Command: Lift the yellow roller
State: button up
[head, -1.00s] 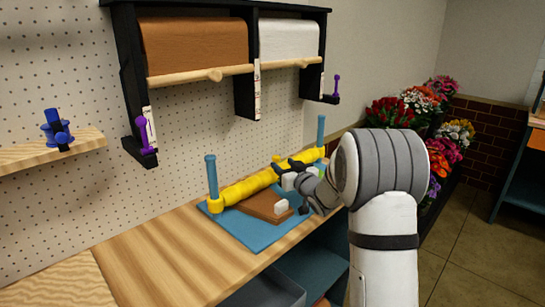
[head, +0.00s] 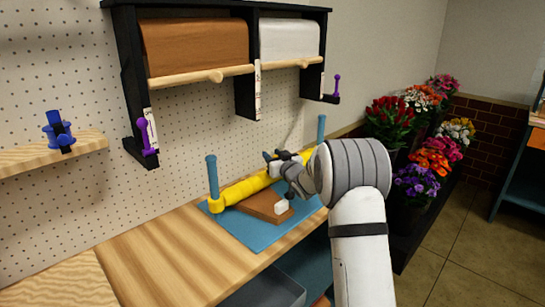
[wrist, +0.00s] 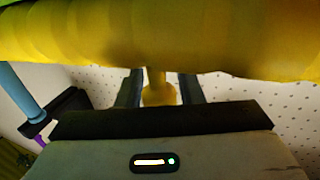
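The yellow roller (head: 243,189) lies lengthwise by the pegboard, its near end beside a blue post (head: 212,177). My gripper (head: 277,160) is at the roller's middle. In the wrist view, the roller (wrist: 200,38) crosses the top of the picture. A short yellow knob (wrist: 159,93) hangs from it between the two dark fingers of my gripper (wrist: 160,88). The fingers are close to the knob on both sides; whether they press on it I cannot tell.
A blue mat (head: 258,235) with a brown block (head: 262,207) lies on the wooden bench (head: 165,255). A black rack (head: 247,85) with brown and white paper rolls hangs above. Flowers (head: 420,185) stand to the right. The bench's left part is clear.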

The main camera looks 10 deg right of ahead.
grip_shut()
notch_tip(320, 180, up, 11)
jog(key=p, duration=0.4)
jog(key=shift+o, duration=0.3)
grip_release()
jog(key=shift+o, duration=1.3)
jog(key=shift+f, duration=0.15)
jog(key=shift+s+d+f, duration=0.1)
jog(key=shift+s+d, duration=0.1)
jog(key=shift+s, duration=0.3)
jog(key=b+v, duration=0.1)
jog(key=v, duration=0.5)
jog(key=shift+s, duration=0.35)
